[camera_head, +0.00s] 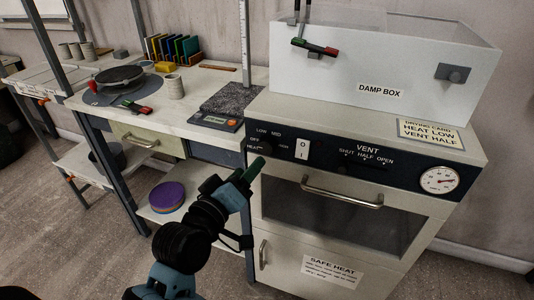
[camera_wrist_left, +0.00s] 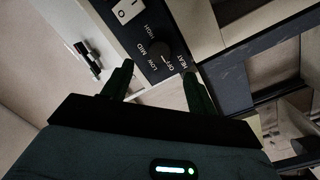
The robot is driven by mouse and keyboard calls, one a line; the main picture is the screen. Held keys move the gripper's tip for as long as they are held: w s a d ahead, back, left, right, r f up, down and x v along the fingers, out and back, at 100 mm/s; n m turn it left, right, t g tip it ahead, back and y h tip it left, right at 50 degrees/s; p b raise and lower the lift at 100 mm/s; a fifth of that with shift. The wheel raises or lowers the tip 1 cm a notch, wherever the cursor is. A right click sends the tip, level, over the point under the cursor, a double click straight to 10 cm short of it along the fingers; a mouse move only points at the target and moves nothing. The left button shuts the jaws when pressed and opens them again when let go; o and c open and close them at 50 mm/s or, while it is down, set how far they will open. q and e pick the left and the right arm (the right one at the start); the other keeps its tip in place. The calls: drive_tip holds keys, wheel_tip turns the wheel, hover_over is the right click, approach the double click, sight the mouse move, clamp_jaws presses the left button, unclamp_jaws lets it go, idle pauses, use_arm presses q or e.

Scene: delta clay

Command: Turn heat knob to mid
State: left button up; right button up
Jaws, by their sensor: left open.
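The heat knob (camera_head: 265,147) is a dark round knob at the left end of the dark control panel (camera_head: 322,157) on the drying cabinet. It also shows in the left wrist view (camera_wrist_left: 166,48), ringed by the words OFF, LOW, MID and HIGH. Its pointer is too dark to read. My left gripper (camera_head: 256,166) is close below and in front of the knob in the head view. In the left wrist view the gripper (camera_wrist_left: 157,78) is open and empty, with the knob beyond the gap between its two dark green fingers. My right gripper is not in view.
An O/I switch (camera_head: 302,149) sits right of the knob. The oven door handle (camera_head: 342,192) juts out below the panel. A clear-topped damp box (camera_head: 340,78) stands on the cabinet. A scale (camera_head: 215,122) and a cup (camera_head: 175,87) are on the bench to the left.

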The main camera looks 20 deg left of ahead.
sight(265, 149)
use_arm(q)
drive_tip(key=w, duration=0.6)
drive_tip(key=shift+d, duration=0.4)
drive_tip(key=shift+w+d+b, duration=0.15)
drive_tip(key=shift+w+b, duration=0.15)
drive_tip(key=shift+w, duration=0.55)
drive_tip(key=c, duration=1)
